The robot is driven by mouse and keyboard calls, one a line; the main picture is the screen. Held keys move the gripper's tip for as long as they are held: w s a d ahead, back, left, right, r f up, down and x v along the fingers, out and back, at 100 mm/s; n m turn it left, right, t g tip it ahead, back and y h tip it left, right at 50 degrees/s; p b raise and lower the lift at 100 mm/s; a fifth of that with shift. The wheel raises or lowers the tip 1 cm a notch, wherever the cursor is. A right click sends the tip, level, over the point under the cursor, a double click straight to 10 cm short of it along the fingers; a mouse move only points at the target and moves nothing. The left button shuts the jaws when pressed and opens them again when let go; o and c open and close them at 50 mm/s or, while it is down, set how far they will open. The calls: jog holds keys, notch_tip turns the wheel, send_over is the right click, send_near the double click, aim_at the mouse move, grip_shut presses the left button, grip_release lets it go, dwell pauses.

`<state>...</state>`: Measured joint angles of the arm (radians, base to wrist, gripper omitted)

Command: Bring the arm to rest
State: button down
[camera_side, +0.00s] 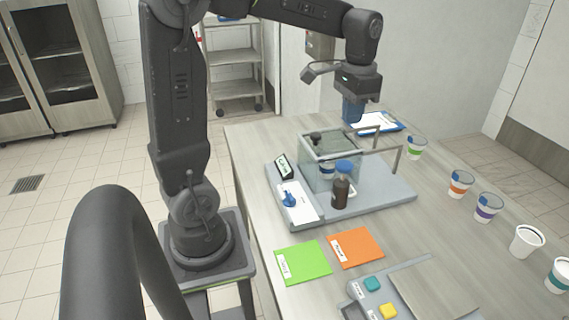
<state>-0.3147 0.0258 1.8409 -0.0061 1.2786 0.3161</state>
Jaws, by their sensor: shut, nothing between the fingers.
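My arm rises from a pedestal beside the table and reaches over it. My gripper (353,110), with blue fingers, points down above the back of the filling station. It is shut and empty, in the air behind the glass-walled box (322,170). Inside the box a cup with a blue band (327,171) partly shows.
Several banded cups, such as the orange one (460,184), stand along the right of the table (423,232). A green card (303,262) and an orange card (356,247) lie in front. A clipboard (379,123) lies behind, and a button panel (373,297) sits at the front.

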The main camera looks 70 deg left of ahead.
dwell(0.6)
jog(key=s+d+t, duration=0.5)
jog(key=s+d, duration=0.6)
jog(key=s, duration=0.3)
jog(key=shift+s+f+t, duration=0.25)
jog(key=shift+f+t, duration=0.05)
jog(key=shift+f, duration=0.15)
jog(key=c, duration=1.8)
grip_release()
jog(key=shift+c, duration=0.2)
